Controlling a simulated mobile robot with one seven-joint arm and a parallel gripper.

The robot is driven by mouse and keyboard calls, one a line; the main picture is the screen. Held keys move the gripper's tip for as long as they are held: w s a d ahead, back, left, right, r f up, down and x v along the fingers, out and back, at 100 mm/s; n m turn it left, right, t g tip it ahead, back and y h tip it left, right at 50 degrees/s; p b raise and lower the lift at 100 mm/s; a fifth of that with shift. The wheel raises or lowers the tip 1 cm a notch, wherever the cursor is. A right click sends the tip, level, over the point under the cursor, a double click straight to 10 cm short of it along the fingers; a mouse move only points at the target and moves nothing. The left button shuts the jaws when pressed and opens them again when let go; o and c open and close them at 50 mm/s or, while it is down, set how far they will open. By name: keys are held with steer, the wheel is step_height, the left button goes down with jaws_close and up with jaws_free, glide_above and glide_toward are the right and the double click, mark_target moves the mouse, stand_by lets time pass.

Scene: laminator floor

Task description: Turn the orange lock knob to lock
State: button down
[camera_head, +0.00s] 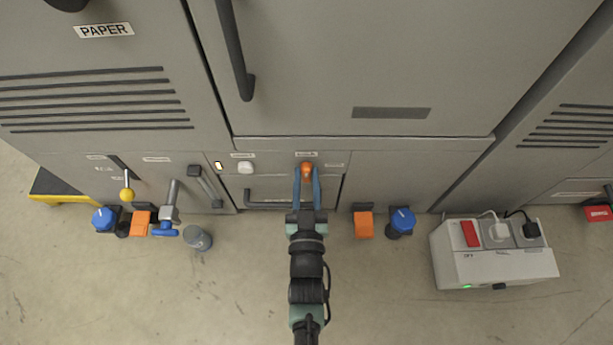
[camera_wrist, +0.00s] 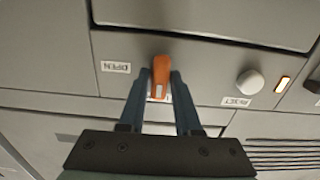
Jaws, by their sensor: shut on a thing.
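The orange lock knob (camera_head: 307,170) sits on the grey machine front, below the large upper panel. My gripper (camera_head: 307,180) reaches up to it from below, with its two blue fingers on either side of the knob. In the wrist view the orange knob (camera_wrist: 160,78) stands lengthwise between the fingertips of my gripper (camera_wrist: 160,85), which are shut on it. A label reading OPEN (camera_wrist: 116,67) shows upside down, left of the knob. Another label just by the knob is mostly hidden by the fingers and the knob.
A white round knob (camera_head: 245,167) and a lit indicator (camera_head: 219,165) are left of the orange knob. A dark handle bar (camera_head: 268,204) lies below. Levers, blue knobs and orange pedals line the base. A white power box (camera_head: 495,262) stands right. The floor (camera_head: 250,290) is mostly clear.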

steer(key=c, duration=0.6)
jaws_free()
steer(key=s+p, duration=0.4)
steer(key=s, duration=0.9)
steer(key=shift+p, duration=0.4)
